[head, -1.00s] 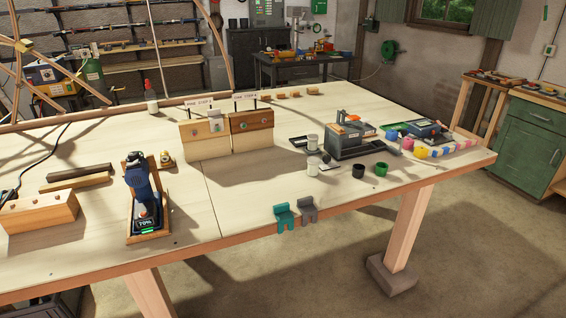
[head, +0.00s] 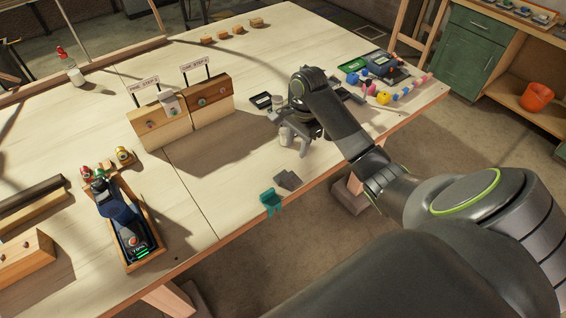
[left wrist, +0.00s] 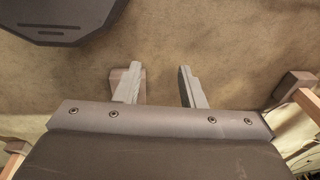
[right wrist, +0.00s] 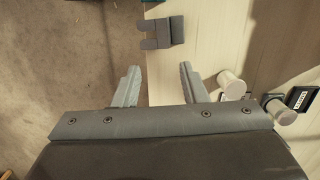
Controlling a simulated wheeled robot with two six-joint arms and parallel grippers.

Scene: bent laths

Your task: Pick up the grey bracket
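The grey bracket (head: 288,180) is at the front edge of the workbench, just right of the teal bracket (head: 271,202). In the right wrist view the grey bracket (right wrist: 163,33) lies beyond my fingertips, its two prongs pointing left over the edge. My right gripper (head: 303,146) is above the bench, behind and slightly right of the bracket in the head view. Its fingers (right wrist: 159,72) are open with nothing between them, apart from the bracket. My left gripper (left wrist: 160,72) is open and empty above the floor; it is outside the head view.
White cylinders (right wrist: 231,83) stand close to the right finger in the right wrist view. Wooden blocks with labels (head: 206,99) stand at mid-bench. A tray with a dark tool (head: 135,238) is at the left. The bench between blocks and brackets is clear.

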